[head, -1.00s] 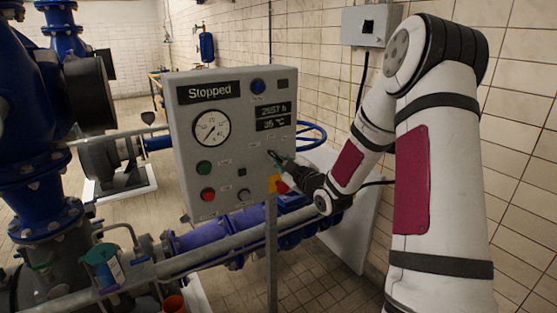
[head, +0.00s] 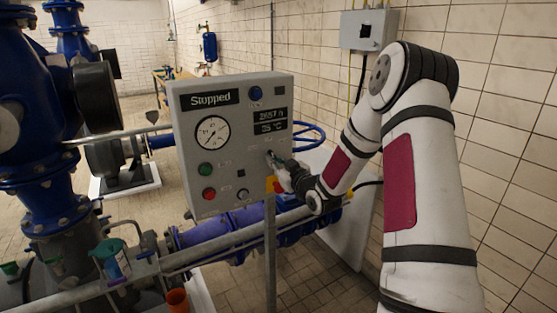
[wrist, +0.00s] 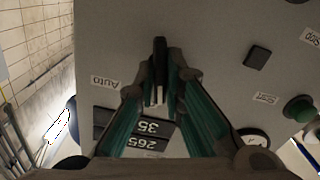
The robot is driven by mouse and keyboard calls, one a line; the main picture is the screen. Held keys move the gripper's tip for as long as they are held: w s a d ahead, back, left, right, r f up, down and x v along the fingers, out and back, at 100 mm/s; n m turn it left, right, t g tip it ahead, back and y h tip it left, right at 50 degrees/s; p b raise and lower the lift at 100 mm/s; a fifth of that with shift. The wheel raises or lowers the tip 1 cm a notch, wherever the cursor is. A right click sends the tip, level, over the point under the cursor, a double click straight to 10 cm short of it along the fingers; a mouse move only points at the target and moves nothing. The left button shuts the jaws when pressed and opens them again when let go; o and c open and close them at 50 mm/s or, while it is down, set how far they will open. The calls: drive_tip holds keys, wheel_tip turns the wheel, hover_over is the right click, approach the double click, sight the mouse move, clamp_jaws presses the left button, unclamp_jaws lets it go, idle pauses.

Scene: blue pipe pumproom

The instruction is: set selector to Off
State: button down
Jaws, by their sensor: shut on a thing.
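The grey control panel (head: 186,130) stands in the middle of the head view, with a "Stopped" sign at its top. The selector (wrist: 160,52) is a dark, narrow knob near the top centre of the wrist view, which shows the panel upside down. My gripper (wrist: 161,78) is shut on the selector, with a green-sided finger on either side. In the head view my gripper (head: 275,160) is at the panel's lower right face, hiding most of the knob. An "Auto" label (wrist: 104,82) shows beside the knob. No Off label can be read.
A green button (head: 205,169) and a red button (head: 208,194) sit on the panel's lower left. A red and yellow part (head: 275,185) is close below my gripper. Blue pipes (head: 215,232) run behind the panel. A tiled wall stands to the right.

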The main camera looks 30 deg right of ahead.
drive_tip(key=shift+m+p, duration=0.6)
drive_tip(key=shift+m, duration=0.7)
drive_tip(key=c, duration=1.7)
unclamp_jaws()
drive_tip(key=s, duration=1.2)
